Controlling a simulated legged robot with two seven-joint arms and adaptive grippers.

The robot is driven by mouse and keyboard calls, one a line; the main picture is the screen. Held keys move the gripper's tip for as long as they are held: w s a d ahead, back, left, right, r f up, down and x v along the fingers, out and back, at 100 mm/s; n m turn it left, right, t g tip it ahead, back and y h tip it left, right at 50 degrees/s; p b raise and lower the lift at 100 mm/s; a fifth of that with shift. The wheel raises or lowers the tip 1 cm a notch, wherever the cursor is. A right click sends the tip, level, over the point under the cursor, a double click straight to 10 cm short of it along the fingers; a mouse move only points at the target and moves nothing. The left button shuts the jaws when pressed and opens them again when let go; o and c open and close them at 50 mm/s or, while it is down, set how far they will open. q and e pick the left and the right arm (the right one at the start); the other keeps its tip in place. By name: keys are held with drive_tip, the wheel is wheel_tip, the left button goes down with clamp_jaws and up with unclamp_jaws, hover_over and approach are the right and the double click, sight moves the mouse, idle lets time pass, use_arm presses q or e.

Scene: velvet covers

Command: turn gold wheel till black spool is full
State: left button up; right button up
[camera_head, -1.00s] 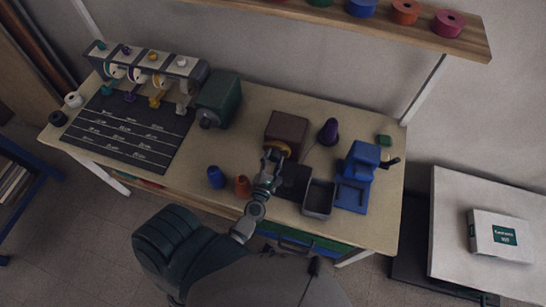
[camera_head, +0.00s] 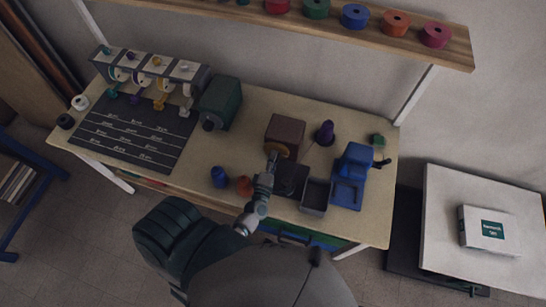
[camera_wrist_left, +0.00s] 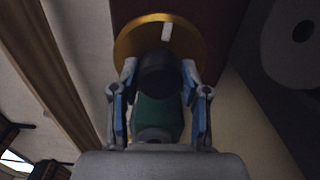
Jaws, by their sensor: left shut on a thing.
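The gold wheel (camera_head: 282,149) is on the front of a dark red-brown box (camera_head: 286,130) on the table. In the left wrist view the wheel shows as a gold ring (camera_wrist_left: 126,45) with a pale mark at its top. My left gripper (camera_head: 271,161) is at the wheel, and in the wrist view its fingers (camera_wrist_left: 160,95) are shut around a black knob (camera_wrist_left: 158,73) in front of the wheel. A dark grey disc (camera_wrist_left: 300,45) with a hole is at upper right there; I cannot tell whether it is the black spool. My right gripper is not in view.
A blue device (camera_head: 353,175) and grey tray (camera_head: 315,195) are farther right. Blue (camera_head: 219,177) and orange (camera_head: 244,186) pieces stand left of my arm. A green machine (camera_head: 220,103) and black mat (camera_head: 135,130) are at left.

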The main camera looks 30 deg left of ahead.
use_arm(q)
drive_tip(key=m+p, duration=0.3)
drive_tip(key=m, duration=0.2)
drive_tip(key=shift+d+f, duration=0.1)
drive_tip(key=shift+s+f+m+p, duration=0.15)
drive_tip(key=shift+m+p, duration=0.6)
drive_tip(key=shift+m, duration=1.05)
drive_tip(key=shift+f, duration=0.15)
drive_tip(key=o, duration=1)
drive_tip(key=shift+o, duration=0.7)
drive_tip(key=v, duration=1.1)
drive_tip(key=shift+s, duration=0.35)
